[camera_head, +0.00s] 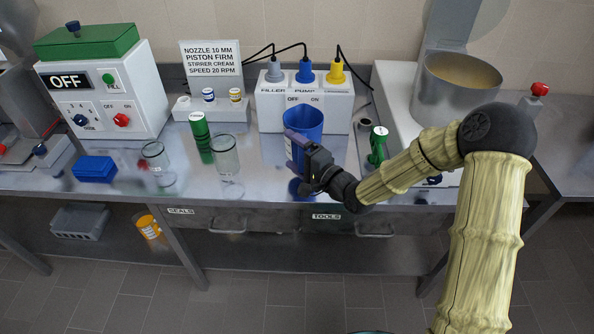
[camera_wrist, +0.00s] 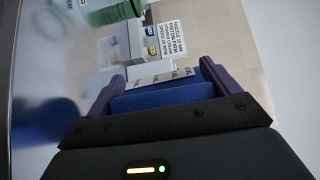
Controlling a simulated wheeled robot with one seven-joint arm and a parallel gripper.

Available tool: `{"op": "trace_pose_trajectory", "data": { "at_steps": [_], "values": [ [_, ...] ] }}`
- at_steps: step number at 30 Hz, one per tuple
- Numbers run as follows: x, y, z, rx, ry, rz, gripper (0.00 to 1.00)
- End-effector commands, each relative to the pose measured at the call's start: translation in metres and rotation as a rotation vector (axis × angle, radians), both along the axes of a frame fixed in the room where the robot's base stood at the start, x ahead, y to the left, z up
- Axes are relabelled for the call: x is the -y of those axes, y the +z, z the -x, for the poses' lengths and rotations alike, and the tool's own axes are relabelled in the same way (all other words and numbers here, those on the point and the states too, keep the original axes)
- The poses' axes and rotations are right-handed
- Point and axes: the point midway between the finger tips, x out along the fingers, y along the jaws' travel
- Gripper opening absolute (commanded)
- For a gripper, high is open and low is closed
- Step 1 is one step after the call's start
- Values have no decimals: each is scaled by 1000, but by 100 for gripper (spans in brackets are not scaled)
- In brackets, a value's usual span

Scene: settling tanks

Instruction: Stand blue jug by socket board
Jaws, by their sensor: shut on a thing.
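The socket board carries grey, blue and yellow plugs with black cables. The jug's base is partly hidden by my gripper, so I cannot tell whether it touches the bench.
Left of the jug stand a clear glass (camera_head: 226,155) and a green cylinder (camera_head: 201,137). The lettered sign (camera_head: 211,60), white control box (camera_head: 104,95) and large metal pot (camera_head: 455,88) are farther out. Bare steel bench lies in front.

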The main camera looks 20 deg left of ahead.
Motion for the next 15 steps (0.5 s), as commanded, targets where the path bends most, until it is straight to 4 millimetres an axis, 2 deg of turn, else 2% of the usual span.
{"op": "trace_pose_trajectory", "data": {
  "at_steps": [1,5,15],
  "values": [
    [-1,-11,0,-5,1,1,52],
    [-1,-26,0,0,1,0,52],
    [0,-29,0,1,0,0,52]
  ]
}}
